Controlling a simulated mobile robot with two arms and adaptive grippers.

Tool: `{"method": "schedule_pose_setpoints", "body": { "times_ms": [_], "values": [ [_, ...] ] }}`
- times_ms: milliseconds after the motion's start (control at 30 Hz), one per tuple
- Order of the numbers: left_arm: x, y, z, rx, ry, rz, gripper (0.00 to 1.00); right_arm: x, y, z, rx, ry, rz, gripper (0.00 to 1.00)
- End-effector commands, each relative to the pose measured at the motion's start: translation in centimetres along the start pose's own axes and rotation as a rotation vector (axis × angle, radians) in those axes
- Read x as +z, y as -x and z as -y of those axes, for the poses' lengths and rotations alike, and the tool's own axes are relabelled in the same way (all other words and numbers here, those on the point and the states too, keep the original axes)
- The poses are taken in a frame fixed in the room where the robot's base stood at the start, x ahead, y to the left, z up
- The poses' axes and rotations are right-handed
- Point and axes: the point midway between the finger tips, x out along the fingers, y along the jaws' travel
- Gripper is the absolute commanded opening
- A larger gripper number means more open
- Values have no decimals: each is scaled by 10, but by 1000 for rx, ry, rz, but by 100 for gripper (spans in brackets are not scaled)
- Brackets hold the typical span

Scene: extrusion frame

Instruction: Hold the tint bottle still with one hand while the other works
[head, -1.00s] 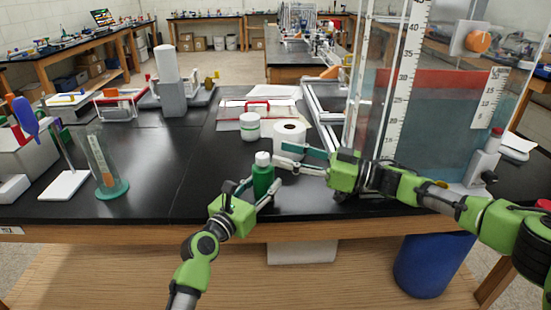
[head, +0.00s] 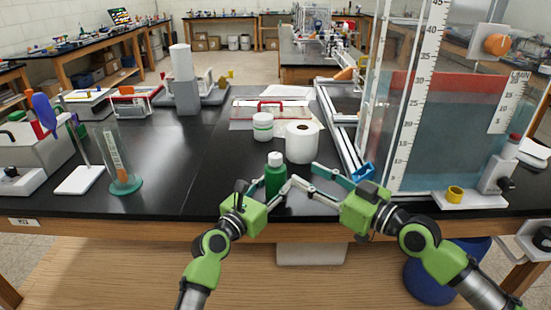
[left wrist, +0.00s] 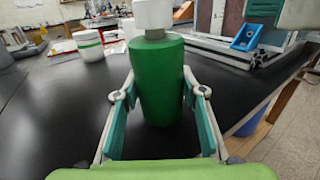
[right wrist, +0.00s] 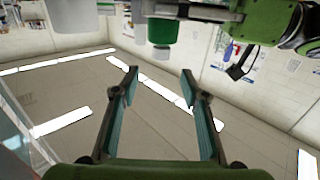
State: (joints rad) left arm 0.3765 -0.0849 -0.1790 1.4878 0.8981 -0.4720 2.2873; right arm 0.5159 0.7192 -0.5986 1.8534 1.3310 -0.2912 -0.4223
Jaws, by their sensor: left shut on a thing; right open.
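The tint bottle (head: 275,178) is green with a white cap (head: 275,158) and stands upright near the bench's front edge. My left gripper (left wrist: 158,92) is shut on its body, one finger on each side, in the left wrist view. My right gripper (head: 304,175) is open and empty, just right of the bottle in the head view, with its fingers pointing towards it. In the right wrist view the bottle (right wrist: 160,31) appears upside down at the top, apart from the open fingers. The bottle's lower front is partly hidden by my left gripper in the head view.
A white paper roll (head: 301,142) and a white jar with a green band (head: 263,126) stand behind the bottle. A blue bracket (head: 363,172) and a tall clear tank (head: 440,150) are to the right.

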Motion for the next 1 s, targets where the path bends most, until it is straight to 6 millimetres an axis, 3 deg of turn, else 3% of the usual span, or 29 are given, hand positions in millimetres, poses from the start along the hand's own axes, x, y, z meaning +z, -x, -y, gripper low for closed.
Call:
{"method": "schedule_pose_setpoints", "body": {
  "times_ms": [167,633,800,1000],
  "values": [
    [0,0,0,0,0,1,13,-1,-12,2,-7,4,0,41],
    [1,0,0,0,0,1,13,-1,-100,2,-6,4,1,41],
    [1,0,0,0,0,1,13,0,-115,2,-6,4,2,41],
    [1,0,0,0,0,1,13,0,-118,3,-6,5,2,41]
  ]
}}
